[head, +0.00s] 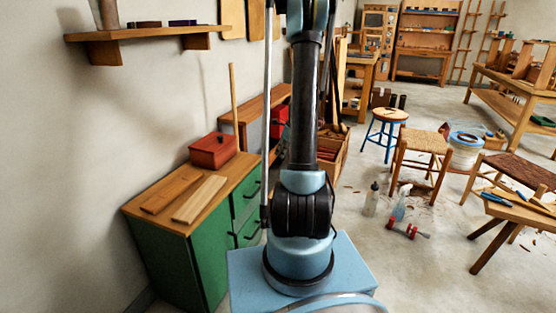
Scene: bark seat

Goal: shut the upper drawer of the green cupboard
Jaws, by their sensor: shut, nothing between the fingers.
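The green cupboard (209,262) stands against the wall at the left, with a wooden top. Its upper drawer (242,203) is on the far part of the front and has a dark handle (252,189). I cannot tell from this angle how far the upper drawer stands out. A lower drawer front with another dark handle (249,233) shows beneath it. My arm and a thin upright pole hide the right edge of the drawers. My arm rises out of the top of the picture, and my gripper is not in view.
A red box (213,150) and wooden boards (199,199) lie on the cupboard top. A wall shelf (145,34) hangs above. To the right are a blue-legged stool (390,116), a woven stool (422,140), bottles and a red clamp (407,231) on the floor.

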